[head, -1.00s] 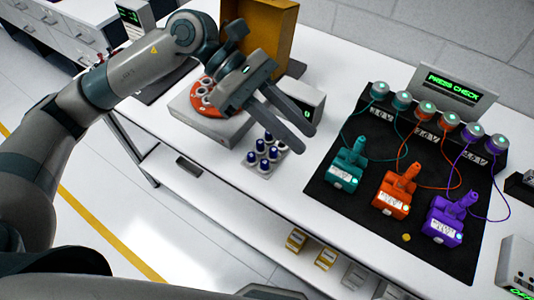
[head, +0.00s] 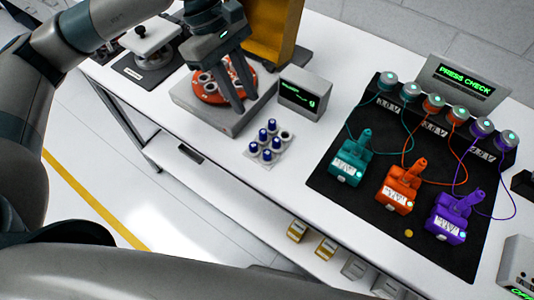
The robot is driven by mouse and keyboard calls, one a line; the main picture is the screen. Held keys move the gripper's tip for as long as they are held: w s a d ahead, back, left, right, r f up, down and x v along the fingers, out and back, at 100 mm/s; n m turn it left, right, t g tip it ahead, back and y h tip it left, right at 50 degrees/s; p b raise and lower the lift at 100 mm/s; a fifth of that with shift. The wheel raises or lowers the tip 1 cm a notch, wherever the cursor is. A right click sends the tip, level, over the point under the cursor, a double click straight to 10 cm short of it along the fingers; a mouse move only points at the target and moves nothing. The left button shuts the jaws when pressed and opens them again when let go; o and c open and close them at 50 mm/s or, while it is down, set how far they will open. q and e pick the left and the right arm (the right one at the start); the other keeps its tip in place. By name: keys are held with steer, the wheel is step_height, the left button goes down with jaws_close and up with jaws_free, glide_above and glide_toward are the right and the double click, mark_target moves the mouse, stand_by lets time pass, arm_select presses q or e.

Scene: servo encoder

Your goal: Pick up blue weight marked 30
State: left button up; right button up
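Several small weights with dark blue tops (head: 267,155) stand in a pale holder (head: 258,159) on the white bench. One place at the holder's right end shows no blue top. No number can be read on them, so I cannot tell which is marked 30. My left gripper (head: 245,101) is left of and behind the holder, fingers pointing down over the device with an orange-red disc (head: 205,88). Its fingers are apart, with nothing seen between them. They hide part of the disc, and I cannot tell whether they touch it. My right gripper is out of view.
A grey display box (head: 306,94) stands behind the holder. A yellow-brown panel (head: 275,35) rises behind the disc device. On the right, a black mat (head: 330,188) bears teal, orange and purple units with cables. The bench in front of the holder is clear.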

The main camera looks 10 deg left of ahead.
arm_select(q)
steer(key=b, duration=0.1)
glide_above(267, 152)
steer(key=a, duration=0.2)
steer(key=f, duration=1)
steer(key=shift+w+d+f, duration=0.1)
steer(key=shift+w+f, duration=0.1)
steer(key=shift+w, duration=0.15)
steer(key=shift+a+x, duration=0.15)
steer(key=shift+x, duration=1.15)
steer(key=shift+a+x, duration=0.2)
steer(key=shift+x, duration=1.1)
steer(key=shift+w+f, duration=0.1)
steer(key=shift+f, duration=0.05)
jaws_close()
